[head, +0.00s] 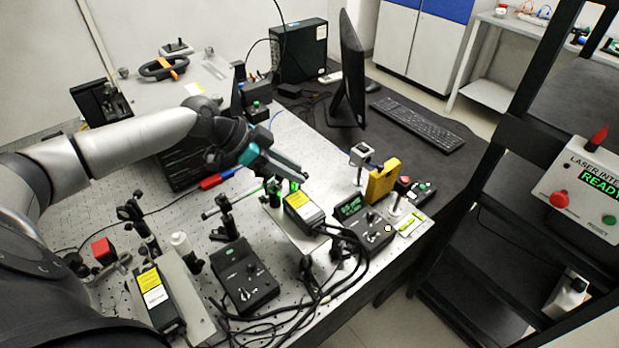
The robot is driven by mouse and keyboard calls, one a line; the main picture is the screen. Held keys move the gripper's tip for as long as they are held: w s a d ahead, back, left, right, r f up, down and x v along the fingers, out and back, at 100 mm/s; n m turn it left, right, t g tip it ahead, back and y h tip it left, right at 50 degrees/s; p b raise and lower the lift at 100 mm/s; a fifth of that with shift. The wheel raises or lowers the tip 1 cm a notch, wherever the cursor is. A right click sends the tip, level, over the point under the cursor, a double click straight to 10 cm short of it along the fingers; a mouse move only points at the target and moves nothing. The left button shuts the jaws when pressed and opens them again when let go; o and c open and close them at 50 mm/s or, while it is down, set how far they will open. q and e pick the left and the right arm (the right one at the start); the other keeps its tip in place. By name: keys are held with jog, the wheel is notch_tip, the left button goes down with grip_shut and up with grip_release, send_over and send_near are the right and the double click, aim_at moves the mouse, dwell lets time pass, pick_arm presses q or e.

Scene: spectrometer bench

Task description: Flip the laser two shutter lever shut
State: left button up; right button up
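Two black laser boxes with yellow and white labels stand on the perforated bench. One laser box (153,297) is at the front left; the other laser box (303,209) is near the middle. I cannot tell which is laser two, and no shutter lever can be made out clearly. My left gripper (300,176), with teal and dark parts, hangs above and behind the middle laser box, apart from it as far as I can see. Its finger gap is not clear. It hides part of the bench behind it. My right gripper is out of view.
Black control boxes stand beside the lasers, one at front (244,277) and one at right (364,226). Loose black cables (320,290) lie along the front edge. A yellow block (382,181), monitor (351,70) and keyboard (415,123) are farther back. A black rack (470,235) stands right.

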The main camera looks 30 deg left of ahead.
pick_arm(q)
jog(key=shift+x, duration=2.65)
grip_shut()
